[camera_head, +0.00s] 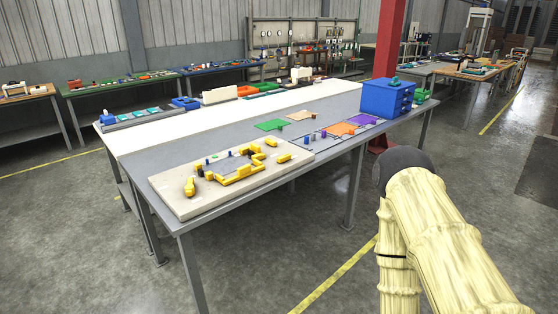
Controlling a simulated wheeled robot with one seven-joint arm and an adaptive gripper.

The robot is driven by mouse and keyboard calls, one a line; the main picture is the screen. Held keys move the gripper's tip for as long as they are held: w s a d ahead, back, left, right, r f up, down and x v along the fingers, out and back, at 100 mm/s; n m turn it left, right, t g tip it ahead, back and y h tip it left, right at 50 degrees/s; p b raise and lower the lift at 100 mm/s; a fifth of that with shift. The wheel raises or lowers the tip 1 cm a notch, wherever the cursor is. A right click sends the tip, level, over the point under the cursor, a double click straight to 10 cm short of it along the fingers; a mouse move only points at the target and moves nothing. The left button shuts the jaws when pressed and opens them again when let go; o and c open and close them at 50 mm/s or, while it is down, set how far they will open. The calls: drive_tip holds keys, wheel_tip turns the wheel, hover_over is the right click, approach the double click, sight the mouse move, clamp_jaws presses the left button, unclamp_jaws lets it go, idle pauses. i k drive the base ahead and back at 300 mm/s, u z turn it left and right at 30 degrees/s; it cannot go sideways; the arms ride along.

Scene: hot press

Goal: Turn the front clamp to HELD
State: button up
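A beige board (168,181) lies on the near left end of the grey table. It carries a yellow fixture (243,172) made of several blocks around a grey middle. A separate yellow piece (190,187) stands at the board's left end, and another yellow piece (284,158) lies at its right. I cannot tell which part is the front clamp, and no HELD mark is readable at this size. My arm shows at the lower right, well apart from the board. My gripper is not in view.
The grey table (300,104) also holds a blue drawer cabinet (387,98), a green mat (270,125), an orange mat (340,129) and a purple mat (362,118). A red pillar (388,40) stands behind. The floor (290,235) in front of the table is clear.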

sight(287, 156)
drive_tip(key=u, duration=0.55)
drive_tip(key=i, duration=1.4)
drive_tip(key=z, duration=0.25)
